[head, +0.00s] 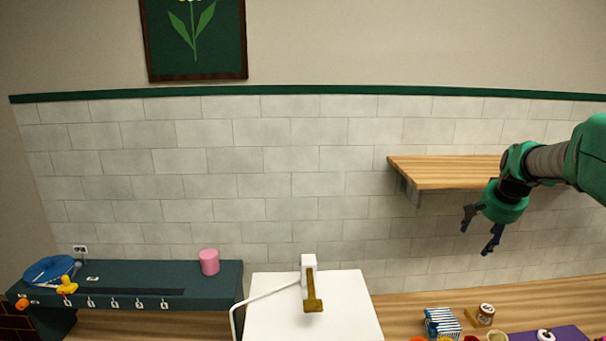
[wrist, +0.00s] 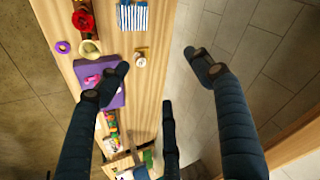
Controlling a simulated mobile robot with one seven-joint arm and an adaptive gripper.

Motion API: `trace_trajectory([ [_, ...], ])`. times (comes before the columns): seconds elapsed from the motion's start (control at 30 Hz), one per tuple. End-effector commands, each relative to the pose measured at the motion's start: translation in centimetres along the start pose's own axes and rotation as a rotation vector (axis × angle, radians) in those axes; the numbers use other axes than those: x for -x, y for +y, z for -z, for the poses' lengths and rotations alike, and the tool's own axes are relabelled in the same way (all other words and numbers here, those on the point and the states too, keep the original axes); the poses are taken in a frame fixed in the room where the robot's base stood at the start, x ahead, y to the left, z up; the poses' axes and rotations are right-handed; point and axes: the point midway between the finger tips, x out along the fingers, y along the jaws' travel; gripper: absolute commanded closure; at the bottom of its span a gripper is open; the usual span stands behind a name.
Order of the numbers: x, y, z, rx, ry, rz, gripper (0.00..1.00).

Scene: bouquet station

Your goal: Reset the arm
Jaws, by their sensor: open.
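My gripper (head: 479,230) hangs at the right side of the head view, in front of the tiled wall and below the wooden wall shelf. Its dark fingers are spread wide with nothing between them. In the wrist view the open fingers (wrist: 160,75) reach out above the wooden counter (wrist: 65,35) and the tiled wall. The fingers touch nothing that I can see. My green arm comes in from the right edge of the head view.
The wooden shelf (head: 440,172) is close behind and above my gripper. Below are a blue-striped thing (head: 442,322), a small jar (head: 486,311) and a purple mat (head: 570,333). A white board (head: 345,300), a pink cup (head: 209,262) and a dark raised bench (head: 215,287) stand further left.

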Motion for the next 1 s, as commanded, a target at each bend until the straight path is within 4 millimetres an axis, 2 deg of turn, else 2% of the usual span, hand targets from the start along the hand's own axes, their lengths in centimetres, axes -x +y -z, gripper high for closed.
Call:
trace_trajectory([
  [0.03, 0.8, -0.8, -1.7, 0.024, 0.0, 0.006, 0.34],
  [0.2, 3.4, -2.9, -6.7, 0.099, -0.006, 0.02, 0.34],
  [0.43, 6.5, -4.6, -13.8, 0.199, -0.01, 0.041, 0.34],
  [0.73, 9.4, -5.2, -23.3, 0.331, -0.014, 0.067, 0.34],
  [1.0, 11.1, -4.4, -31.9, 0.447, -0.016, 0.092, 0.34],
])
